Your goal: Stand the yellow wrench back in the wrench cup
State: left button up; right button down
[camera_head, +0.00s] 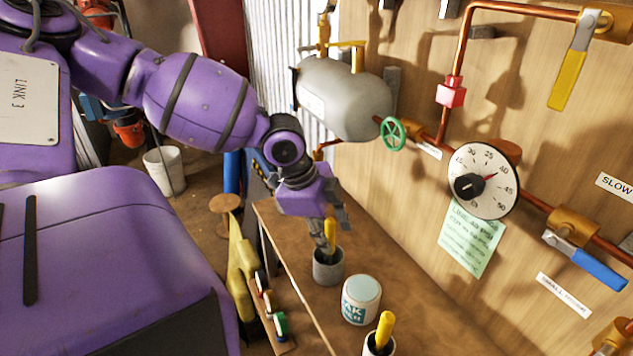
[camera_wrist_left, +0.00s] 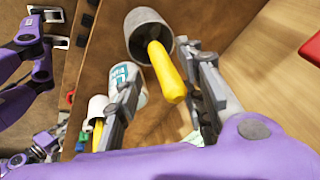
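The yellow wrench (camera_head: 331,230) stands in a grey cup (camera_head: 328,267) on the brown bench, its yellow handle sticking up. My left gripper (camera_head: 326,226) is just above the cup, around the handle. In the left wrist view the handle (camera_wrist_left: 167,74) leans out of the grey cup (camera_wrist_left: 147,22) and lies between the two open fingers (camera_wrist_left: 160,78), with a gap visible on each side. The wrench's lower end is hidden inside the cup. My right gripper does not show clearly; purple and grey parts of my body are at the left of the wrist view.
A labelled white tin (camera_head: 361,299) and a white cup (camera_head: 379,344) with another yellow handle (camera_head: 385,329) stand nearer on the bench. A wooden wall with copper pipes, a dial (camera_head: 483,180) and a grey tank (camera_head: 343,97) rises behind.

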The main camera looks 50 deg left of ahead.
pick_arm(q)
jog(key=v, duration=1.1)
jog(key=shift+d, duration=0.1)
dwell(0.9)
